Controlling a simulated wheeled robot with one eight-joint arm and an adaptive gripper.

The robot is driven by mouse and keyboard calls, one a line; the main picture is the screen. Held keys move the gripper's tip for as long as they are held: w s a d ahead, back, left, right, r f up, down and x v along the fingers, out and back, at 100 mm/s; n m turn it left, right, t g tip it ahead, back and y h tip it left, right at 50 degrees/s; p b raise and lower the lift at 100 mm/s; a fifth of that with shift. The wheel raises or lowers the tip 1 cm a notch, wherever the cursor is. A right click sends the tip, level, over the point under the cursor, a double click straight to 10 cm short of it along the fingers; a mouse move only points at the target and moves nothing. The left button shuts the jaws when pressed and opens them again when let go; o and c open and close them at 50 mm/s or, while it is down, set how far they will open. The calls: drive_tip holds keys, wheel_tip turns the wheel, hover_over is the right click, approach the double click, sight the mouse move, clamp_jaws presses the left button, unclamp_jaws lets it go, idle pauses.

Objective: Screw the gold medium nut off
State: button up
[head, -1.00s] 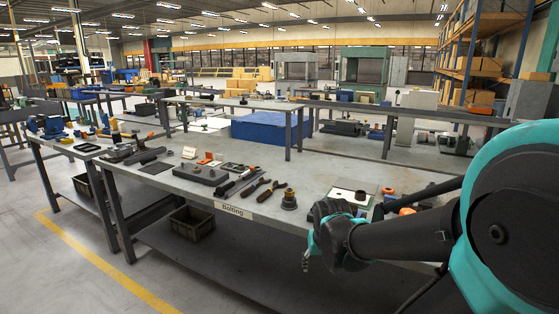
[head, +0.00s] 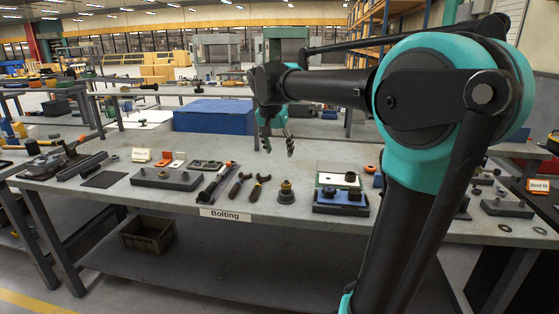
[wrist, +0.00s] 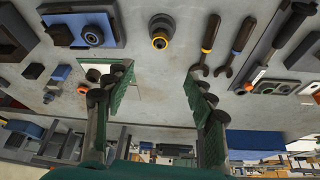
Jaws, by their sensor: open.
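A dark round post (head: 286,197) with a yellow-gold ring stands upright near the front edge of the bench, right of two wrench-like tools. The gold ring (wrist: 160,42) shows around it in the wrist view; whether this is the medium nut I cannot tell. My gripper (head: 277,147) is above the bench, behind and above the post, fingers pointing down. In the wrist view my gripper (wrist: 158,85) has its fingers wide apart with nothing between them. It is clear of the post.
A blue block (head: 341,209) with dark round parts stands right of the post. The bench (head: 225,170) has bare room behind the post.

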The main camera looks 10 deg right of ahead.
sight(286, 182)
drive_tip(key=x, duration=1.7)
drive_tip(key=shift+s, duration=0.15)
